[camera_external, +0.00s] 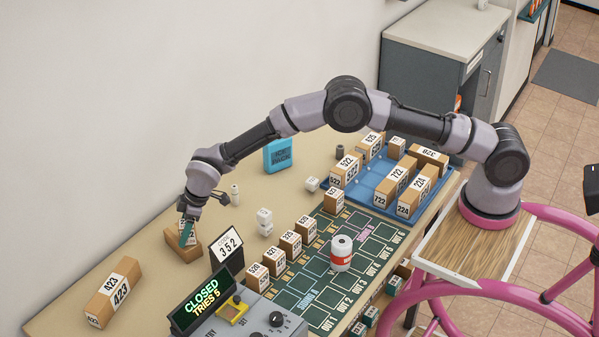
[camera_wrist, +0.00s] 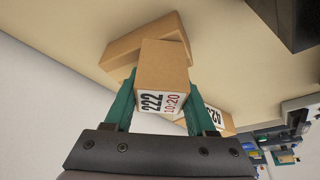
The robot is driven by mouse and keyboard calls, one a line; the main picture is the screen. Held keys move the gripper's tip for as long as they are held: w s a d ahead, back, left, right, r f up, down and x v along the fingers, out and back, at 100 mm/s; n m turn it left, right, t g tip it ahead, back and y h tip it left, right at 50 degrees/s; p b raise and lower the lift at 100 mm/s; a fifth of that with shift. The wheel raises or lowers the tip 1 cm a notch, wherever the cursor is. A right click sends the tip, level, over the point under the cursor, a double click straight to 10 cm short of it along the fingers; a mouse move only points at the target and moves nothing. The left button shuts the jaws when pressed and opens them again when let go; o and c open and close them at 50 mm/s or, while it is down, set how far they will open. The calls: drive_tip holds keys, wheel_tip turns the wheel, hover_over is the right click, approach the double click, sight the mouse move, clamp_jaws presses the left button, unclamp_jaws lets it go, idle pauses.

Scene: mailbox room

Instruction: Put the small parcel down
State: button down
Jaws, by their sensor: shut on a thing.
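The small parcel, a brown box labelled 222 and 10:20 (camera_wrist: 163,75), is between the green fingers of my gripper (camera_wrist: 161,88) in the wrist view. In the external view my gripper (camera_external: 188,230) points down over the left part of the table (camera_external: 150,258), shut on the parcel and partly hiding it. A brown box (camera_external: 184,250) shows right at and below the fingers. In the wrist view brown box surfaces (camera_wrist: 148,38) lie behind the held parcel, with a partly hidden label at the right. I cannot tell whether they touch the parcel.
A long parcel 423 (camera_external: 115,290) lies at the front left. Several parcels line the green board (camera_external: 325,277); others fill a blue tray (camera_external: 370,175). Bare table lies behind the gripper.

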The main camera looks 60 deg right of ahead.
drive_tip(key=shift+f, duration=0.15)
drive_tip(key=shift+c, duration=1.1)
unclamp_jaws()
drive_tip(key=v, duration=1.2)
drive_tip(key=shift+r, duration=0.25)
